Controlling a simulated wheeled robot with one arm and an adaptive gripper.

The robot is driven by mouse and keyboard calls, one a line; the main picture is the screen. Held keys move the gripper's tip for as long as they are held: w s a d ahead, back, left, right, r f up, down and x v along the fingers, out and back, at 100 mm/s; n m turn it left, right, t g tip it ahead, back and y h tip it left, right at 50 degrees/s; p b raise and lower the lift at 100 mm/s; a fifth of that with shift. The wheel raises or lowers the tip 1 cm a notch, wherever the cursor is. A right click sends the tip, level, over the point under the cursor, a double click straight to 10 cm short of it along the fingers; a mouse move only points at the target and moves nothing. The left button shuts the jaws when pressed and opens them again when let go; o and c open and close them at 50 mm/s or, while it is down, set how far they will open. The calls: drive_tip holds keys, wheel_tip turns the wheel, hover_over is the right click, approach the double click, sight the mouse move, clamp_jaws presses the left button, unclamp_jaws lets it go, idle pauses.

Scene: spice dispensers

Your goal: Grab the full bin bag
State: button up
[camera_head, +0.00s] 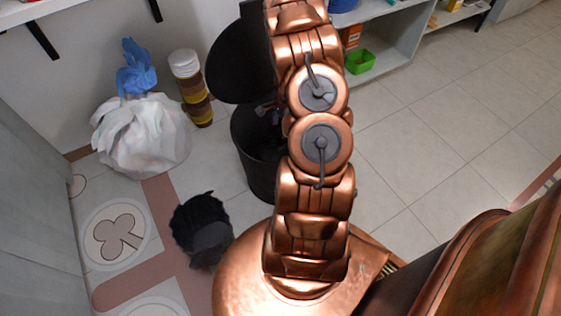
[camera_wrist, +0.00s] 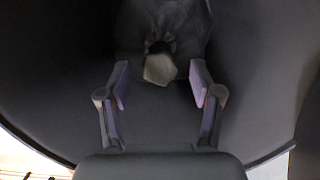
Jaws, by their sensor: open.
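A black bin (camera_head: 258,165) stands on the floor with its round lid (camera_head: 240,62) raised. In the wrist view, I look down into the bin, past its dark inner wall (camera_wrist: 50,60). A dark, rounded shape that looks like a bin bag (camera_wrist: 130,28) lies inside, with a dark gap and a pale grey piece (camera_wrist: 160,69) at its middle. My gripper (camera_wrist: 158,84) is open, its two purple-padded fingers on either side of the pale piece. Nothing is clearly held. In the head view my arm hides most of the bin's opening and the gripper.
A white bag with a blue tied top (camera_head: 140,135) rests on the floor by the wall, beside a stack of brown and yellow jars (camera_head: 192,88). Shelves (camera_head: 395,45) stand behind. Tiled floor (camera_head: 440,140) at right is clear.

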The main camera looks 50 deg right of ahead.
sight(280, 137)
drive_tip(key=shift+a+f+b, duration=0.15)
drive_tip(key=shift+f+b, duration=0.7)
drive_tip(key=shift+f, duration=2.3)
clamp_jaws()
